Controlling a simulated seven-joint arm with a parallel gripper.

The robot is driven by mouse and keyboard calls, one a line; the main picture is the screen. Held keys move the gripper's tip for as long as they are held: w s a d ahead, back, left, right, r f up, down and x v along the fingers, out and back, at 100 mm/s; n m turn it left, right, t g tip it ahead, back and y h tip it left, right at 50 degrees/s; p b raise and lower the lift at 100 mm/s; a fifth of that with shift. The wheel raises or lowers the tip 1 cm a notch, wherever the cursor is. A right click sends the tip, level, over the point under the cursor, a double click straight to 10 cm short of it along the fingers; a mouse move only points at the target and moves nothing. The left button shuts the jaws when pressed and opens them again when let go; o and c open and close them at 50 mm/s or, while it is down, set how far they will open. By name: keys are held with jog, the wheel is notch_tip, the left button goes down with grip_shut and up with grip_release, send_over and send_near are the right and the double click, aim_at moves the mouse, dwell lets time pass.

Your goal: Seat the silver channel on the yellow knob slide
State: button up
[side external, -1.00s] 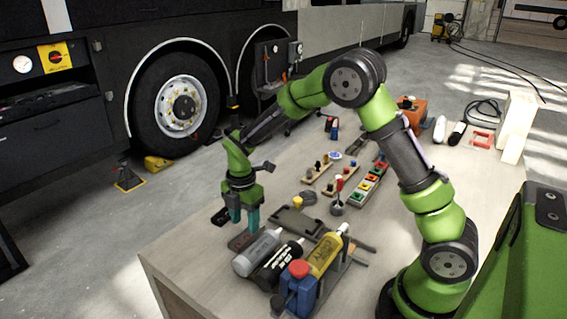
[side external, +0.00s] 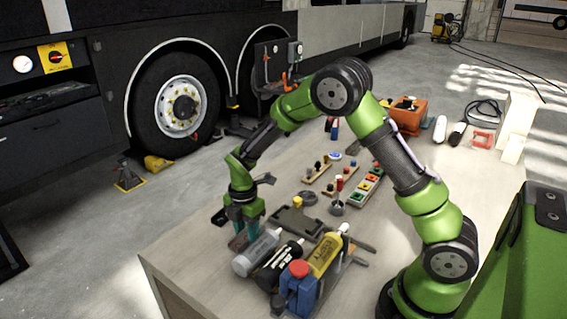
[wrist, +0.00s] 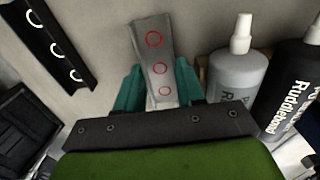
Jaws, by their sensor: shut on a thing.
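The silver channel (wrist: 152,38), a flat grey strip with red rings, stands between the teal fingers of my gripper (wrist: 158,82) in the wrist view. The fingers are shut on its sides. In the side view my gripper (side external: 247,238) is low at the table's left end, behind the grey bottle; the channel is mostly hidden there. A yellow knob (side external: 297,201) shows to the right of my gripper, beside a dark ring. I cannot tell clearly what slide it sits on.
A dark channel with white rings (wrist: 50,42) lies left of the silver one. A grey bottle (wrist: 234,75) and a black bottle (wrist: 295,85) are close on the right. A dark tray (side external: 299,222) and knobbed boards (side external: 343,183) lie farther right on the table (side external: 195,262).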

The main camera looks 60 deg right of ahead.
notch_tip(320, 180, up, 10)
jog(key=m, duration=1.8)
send_near(297, 220)
jog(key=shift+f, duration=2.25)
jog(key=shift+f, duration=0.95)
jog(key=o, duration=1.5)
